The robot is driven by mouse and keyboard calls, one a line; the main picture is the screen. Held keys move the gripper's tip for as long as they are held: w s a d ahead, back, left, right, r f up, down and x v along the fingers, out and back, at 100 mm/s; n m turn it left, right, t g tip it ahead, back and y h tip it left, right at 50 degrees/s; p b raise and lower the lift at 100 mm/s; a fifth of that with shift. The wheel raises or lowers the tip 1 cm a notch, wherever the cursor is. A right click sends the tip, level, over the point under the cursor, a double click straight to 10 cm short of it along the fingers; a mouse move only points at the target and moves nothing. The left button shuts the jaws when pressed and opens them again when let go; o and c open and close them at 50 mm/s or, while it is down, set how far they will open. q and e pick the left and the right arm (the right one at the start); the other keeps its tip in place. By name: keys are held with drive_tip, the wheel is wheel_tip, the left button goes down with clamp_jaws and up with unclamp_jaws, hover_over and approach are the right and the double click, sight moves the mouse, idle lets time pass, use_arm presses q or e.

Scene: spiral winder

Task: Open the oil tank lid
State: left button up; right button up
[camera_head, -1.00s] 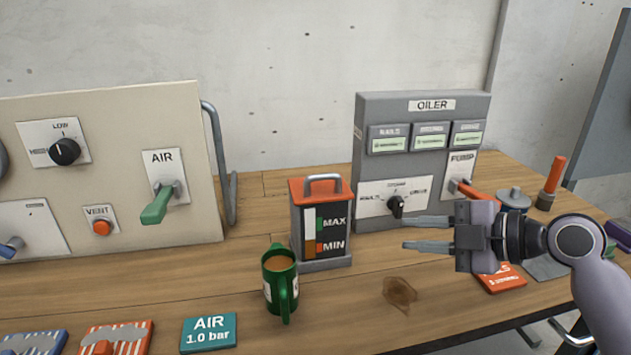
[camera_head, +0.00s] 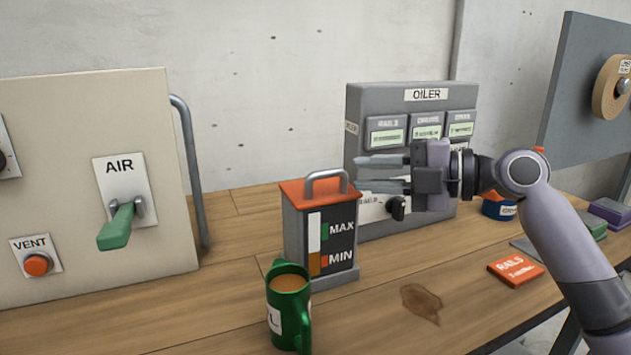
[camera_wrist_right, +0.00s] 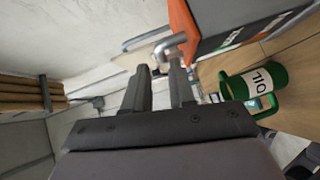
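The oil tank (camera_head: 293,240) is a dark grey box with MAX and MIN marks, standing on the table. Its orange lid (camera_head: 293,191) is shut on top and has a grey bar handle (camera_head: 327,175). My right gripper (camera_head: 362,174) is open and empty, to the right of the handle at about lid height, with its fingers pointing left. In the right wrist view, the fingertips (camera_wrist_right: 161,75) are near the bent end of the handle (camera_wrist_right: 172,45), and the orange lid (camera_wrist_right: 183,25) is at the upper right. I cannot tell if they touch. My left gripper is out of view.
A green mug (camera_head: 289,305) of brown liquid stands close in front of the tank. The OILER panel (camera_head: 360,105) is behind my right gripper. The AIR panel (camera_head: 70,120) stands left. A red RAILS card (camera_head: 515,269) and a brown stain (camera_head: 421,302) lie to the right.

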sight(335, 173)
drive_tip(key=shift+p+x, duration=0.6)
drive_tip(key=shift+x, duration=2.95)
clamp_jaws()
